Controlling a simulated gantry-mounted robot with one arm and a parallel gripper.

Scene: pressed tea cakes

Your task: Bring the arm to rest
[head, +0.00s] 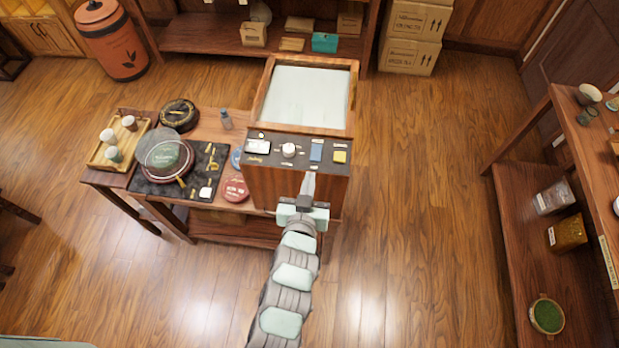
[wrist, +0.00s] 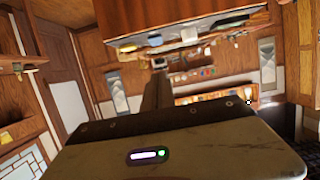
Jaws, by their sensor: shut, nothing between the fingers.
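My gripper (head: 309,184) is in the middle of the head view, at the end of my pale green and grey arm. Its fingers are together and hold nothing. They point away from the head camera, in front of the wooden face of a machine with a control panel (head: 270,159). I cannot tell whether they touch that face. In the wrist view the dark shut fingers (wrist: 156,90) stand up beyond a broad pale plate with a lit indicator, and a wooden underside hangs above them.
The table left of the machine holds a dark mat (head: 148,188) with a glass-domed tea cake, a wooden tray (head: 97,158) with several cups, and a red tin (head: 236,190). A shelf with jars (head: 553,197) stands at the right. The floor between is clear.

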